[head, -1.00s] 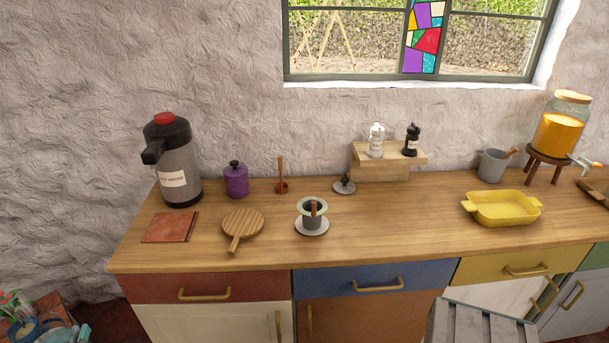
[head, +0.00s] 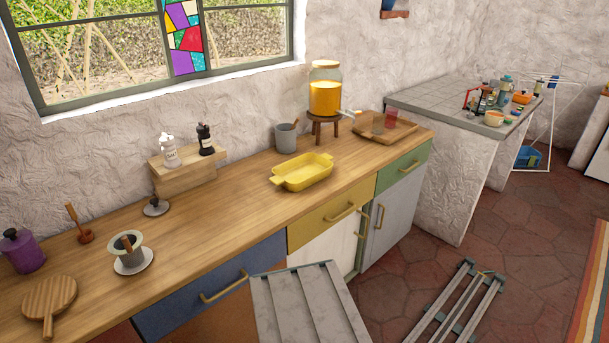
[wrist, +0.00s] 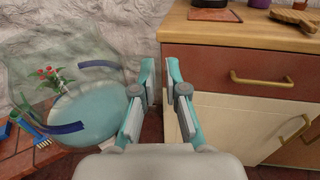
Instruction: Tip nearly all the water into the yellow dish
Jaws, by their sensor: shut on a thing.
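The yellow dish (head: 303,172) is a rectangular dish with two handles, standing upright on the wooden counter in the head view. It looks empty. My gripper (wrist: 160,85) shows only in the wrist view, with its jaws shut on a clear glass vessel (wrist: 50,68). The vessel fills the left of that view, with pale teal water (wrist: 95,112) and dark blue bands on it. The exact spot of the grip is hidden. The vessel is beside the counter's left end, apart from the dish, which is out of the wrist view.
A grey mug (head: 286,138) and a juice dispenser (head: 325,98) on a stool stand behind the dish. A tray (head: 398,131) with cups lies right of it. A cup on a saucer (head: 132,262) and a round board (head: 50,297) are far left.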

